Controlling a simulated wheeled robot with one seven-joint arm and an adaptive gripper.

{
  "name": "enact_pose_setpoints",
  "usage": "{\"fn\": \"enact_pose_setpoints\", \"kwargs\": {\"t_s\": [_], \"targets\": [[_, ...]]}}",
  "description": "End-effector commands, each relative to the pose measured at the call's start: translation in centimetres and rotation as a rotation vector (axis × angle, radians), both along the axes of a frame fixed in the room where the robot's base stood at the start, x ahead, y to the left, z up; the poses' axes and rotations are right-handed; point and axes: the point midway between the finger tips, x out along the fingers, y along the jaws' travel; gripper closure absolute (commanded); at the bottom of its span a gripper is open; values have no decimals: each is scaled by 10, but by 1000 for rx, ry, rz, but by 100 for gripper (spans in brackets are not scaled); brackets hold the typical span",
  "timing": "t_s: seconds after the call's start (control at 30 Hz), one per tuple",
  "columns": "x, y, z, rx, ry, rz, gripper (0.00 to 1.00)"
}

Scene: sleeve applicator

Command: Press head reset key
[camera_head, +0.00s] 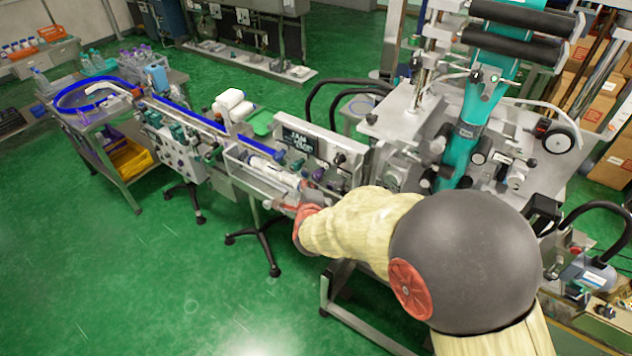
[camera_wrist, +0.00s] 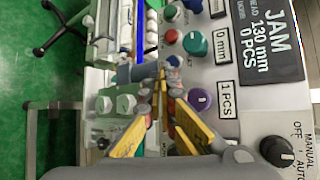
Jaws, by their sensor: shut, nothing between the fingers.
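A control panel carries a dark display (camera_wrist: 266,40) reading JAM, HEAD, 130 mm and 0 PCS. The display also shows in the head view (camera_head: 298,141). I cannot tell which control is the head reset key. My gripper (camera_wrist: 164,80) is shut and empty, its yellow fingers converging over the panel near the green and red buttons. Contact cannot be told. In the head view my arm mostly hides the gripper.
A black selector (camera_wrist: 277,151) marked MANUAL, OFF and AUTO sits at lower right. A blue-edged conveyor (camera_head: 190,116) runs leftward. A teal applicator column (camera_head: 478,105) stands close to my arm. Green floor is open at left.

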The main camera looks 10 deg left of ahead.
Motion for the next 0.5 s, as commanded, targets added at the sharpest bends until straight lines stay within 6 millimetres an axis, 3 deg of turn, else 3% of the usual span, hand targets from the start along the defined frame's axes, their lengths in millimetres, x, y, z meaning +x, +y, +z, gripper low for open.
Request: {"fn": "enact_pose_setpoints", "kwargs": {"t_s": [0.5], "targets": [[7,-3,1,1,0,0,100]]}}
